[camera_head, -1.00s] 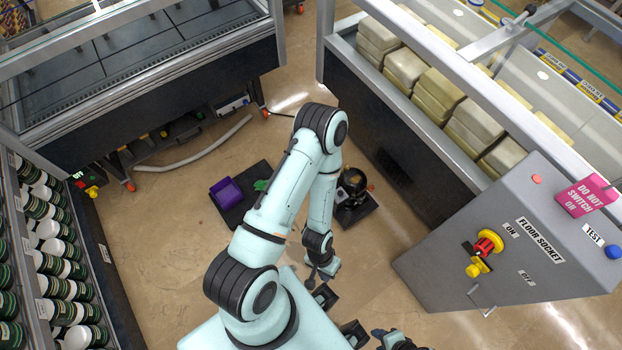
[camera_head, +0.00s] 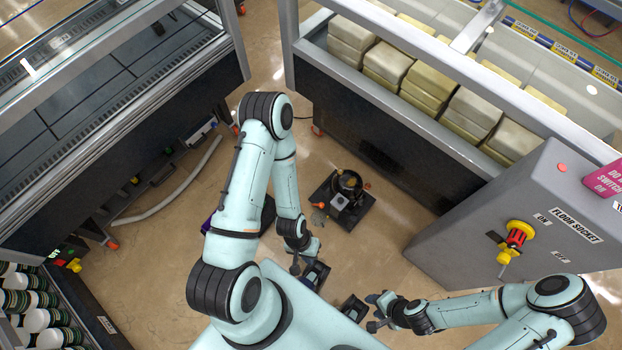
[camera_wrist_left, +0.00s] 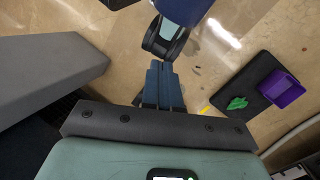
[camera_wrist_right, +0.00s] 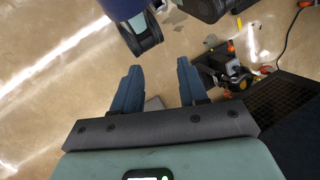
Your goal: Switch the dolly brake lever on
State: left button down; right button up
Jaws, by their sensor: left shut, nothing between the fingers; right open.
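A black pump (camera_head: 347,184) stands on a dark base (camera_head: 328,216) on the floor, with small orange parts at its edges; I cannot tell which part, if any, is the brake lever. It also shows in the right wrist view (camera_wrist_right: 226,70). A red and yellow handle (camera_head: 72,264) with a green-lit label sits low at the left, on the shelving corner. My left gripper (camera_head: 296,264) is shut and empty, low in front of the pump; its fingers touch in the left wrist view (camera_wrist_left: 162,68). My right gripper (camera_head: 374,312) is open and empty, nearer my base and apart from the pump.
A grey floor socket cabinet (camera_head: 450,240) with a red and yellow switch (camera_head: 514,236) stands at the right. Benches close in the back. A purple box (camera_wrist_left: 282,88) and green item (camera_wrist_left: 237,103) lie on a black mat (camera_wrist_left: 252,72).

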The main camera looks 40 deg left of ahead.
pick_arm(q)
jog(key=shift+a, duration=0.4)
pick_arm(e)
jog(key=shift+a, duration=0.35)
pick_arm(q)
jog(key=shift+d, duration=0.1)
pick_arm(e)
jog(key=shift+d, duration=0.1)
